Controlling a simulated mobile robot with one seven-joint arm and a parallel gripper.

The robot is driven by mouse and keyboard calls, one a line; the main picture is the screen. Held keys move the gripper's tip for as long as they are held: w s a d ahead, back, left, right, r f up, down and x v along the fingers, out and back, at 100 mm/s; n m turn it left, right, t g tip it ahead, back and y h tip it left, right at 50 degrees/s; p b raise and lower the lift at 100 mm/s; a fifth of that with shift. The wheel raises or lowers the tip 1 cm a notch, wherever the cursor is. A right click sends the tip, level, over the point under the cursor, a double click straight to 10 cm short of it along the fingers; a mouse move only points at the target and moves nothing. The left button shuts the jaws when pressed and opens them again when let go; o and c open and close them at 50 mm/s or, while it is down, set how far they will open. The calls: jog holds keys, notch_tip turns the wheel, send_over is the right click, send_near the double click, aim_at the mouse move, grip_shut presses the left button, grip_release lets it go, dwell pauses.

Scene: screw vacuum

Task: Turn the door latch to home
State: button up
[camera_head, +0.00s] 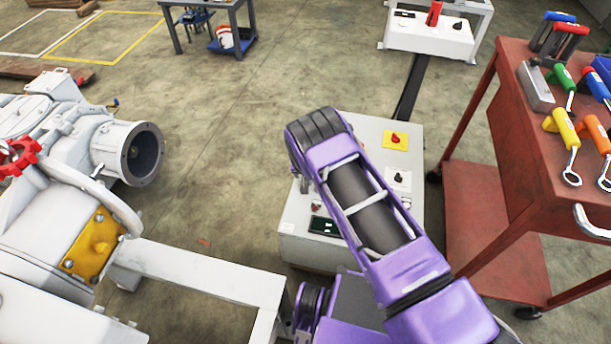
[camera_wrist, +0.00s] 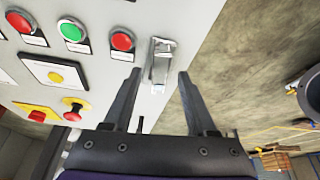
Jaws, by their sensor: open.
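The door latch (camera_wrist: 161,62) is a small silver metal handle on the light grey panel in the wrist view. It sits near the panel's right edge. My gripper (camera_wrist: 159,76) is open, with one dark finger to the left of the latch and one to the right. I see gaps between the fingers and the latch, and whether either touches it I cannot tell. In the head view, my purple arm covers much of the grey control cabinet (camera_head: 290,240), and the latch cannot be made out there.
The panel carries red buttons (camera_wrist: 122,41), a green button (camera_wrist: 71,32) and a yellow-backed switch (camera_wrist: 36,112) left of the latch. A red tool cart (camera_head: 497,215) stands right of the cabinet. White machinery (camera_head: 70,150) stands at left. Concrete floor (camera_head: 230,110) is open behind.

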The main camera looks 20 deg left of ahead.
grip_shut()
dwell(1.4)
